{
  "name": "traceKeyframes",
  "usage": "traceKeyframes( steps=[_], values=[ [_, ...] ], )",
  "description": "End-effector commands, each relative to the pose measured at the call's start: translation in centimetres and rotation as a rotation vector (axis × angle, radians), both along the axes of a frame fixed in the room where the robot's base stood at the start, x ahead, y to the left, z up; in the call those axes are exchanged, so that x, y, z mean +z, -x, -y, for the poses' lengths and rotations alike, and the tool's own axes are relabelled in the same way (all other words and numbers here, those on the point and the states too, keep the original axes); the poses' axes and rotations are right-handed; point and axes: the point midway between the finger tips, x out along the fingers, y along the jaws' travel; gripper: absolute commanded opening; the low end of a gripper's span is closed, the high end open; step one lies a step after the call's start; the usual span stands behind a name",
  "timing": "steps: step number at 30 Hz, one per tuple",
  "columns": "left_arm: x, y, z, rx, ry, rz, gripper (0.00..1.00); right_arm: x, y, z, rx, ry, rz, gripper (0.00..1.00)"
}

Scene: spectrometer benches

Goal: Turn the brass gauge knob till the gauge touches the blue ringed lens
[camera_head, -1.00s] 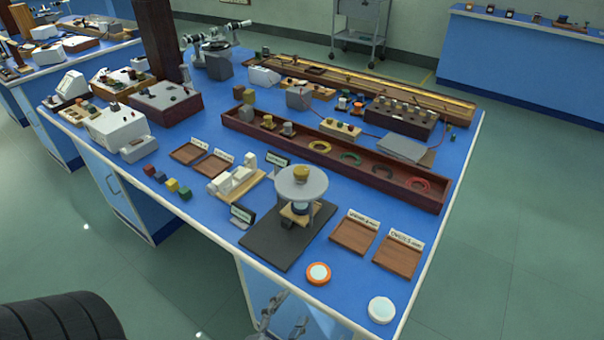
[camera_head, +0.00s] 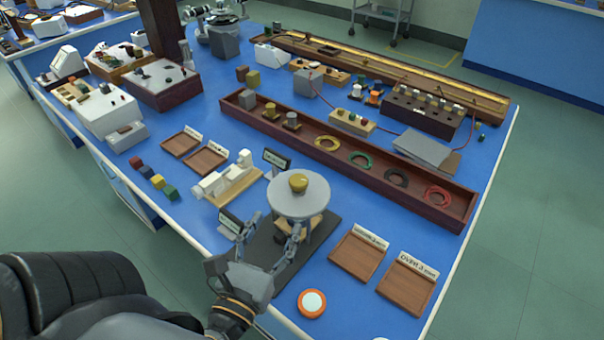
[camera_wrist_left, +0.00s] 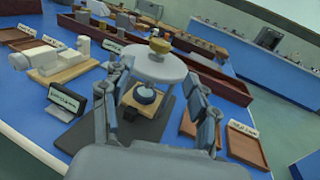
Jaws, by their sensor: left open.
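The brass knob (camera_head: 298,182) sits on top of the round grey plate (camera_head: 283,203) of the gauge stand, on a dark base (camera_head: 262,251). The knob also shows in the left wrist view (camera_wrist_left: 160,45). The blue ringed lens (camera_wrist_left: 145,94) rests on a wooden block under the plate; the head view hides it. I cannot tell whether the gauge touches it. My left gripper (camera_head: 271,234) is open and empty, on the near side of the stand. Its fingers (camera_wrist_left: 158,78) are spread to either side of the stand in the wrist view, below the knob. My right gripper is not in view.
An orange ringed lens (camera_head: 312,303) lies near the front edge. Two wooden trays (camera_head: 354,257) (camera_head: 407,282) are to the right. A small sign (camera_head: 231,222) and a white instrument (camera_head: 226,181) stand left of the stand. A long wooden trough (camera_head: 410,196) lies behind.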

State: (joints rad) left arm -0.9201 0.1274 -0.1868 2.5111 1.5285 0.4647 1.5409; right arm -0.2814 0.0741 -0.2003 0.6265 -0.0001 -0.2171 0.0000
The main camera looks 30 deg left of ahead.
Motion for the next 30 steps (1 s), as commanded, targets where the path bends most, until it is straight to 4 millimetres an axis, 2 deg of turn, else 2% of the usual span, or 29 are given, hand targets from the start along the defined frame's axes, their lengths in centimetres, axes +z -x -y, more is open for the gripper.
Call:
traceKeyframes(
  steps=[3, 6, 7, 11, 15, 21, 30],
  values=[
    [0.0, -1.2, -0.3, -0.001, -0.001, 0.005, 0.60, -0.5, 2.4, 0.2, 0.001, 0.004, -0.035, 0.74],
    [0.0, -2.3, -0.5, -0.004, -0.002, 0.005, 0.60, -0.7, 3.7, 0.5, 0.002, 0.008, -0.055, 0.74],
    [0.6, -3.0, -0.6, -0.004, -0.004, 0.003, 0.60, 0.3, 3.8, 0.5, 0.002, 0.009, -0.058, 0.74],
    [0.6, -5.6, -1.3, -0.003, -0.006, 0.003, 0.60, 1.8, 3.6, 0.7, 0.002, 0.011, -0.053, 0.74],
    [0.5, -8.3, -2.0, -0.003, -0.006, 0.002, 0.60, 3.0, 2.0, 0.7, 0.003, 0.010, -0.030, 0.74],
    [0.2, -11.4, -2.8, -0.002, -0.005, 0.000, 0.60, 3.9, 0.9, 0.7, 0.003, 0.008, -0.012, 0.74],
    [-0.1, -12.7, -3.2, -0.002, -0.004, -0.003, 0.60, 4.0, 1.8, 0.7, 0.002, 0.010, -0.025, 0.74]
  ],
)
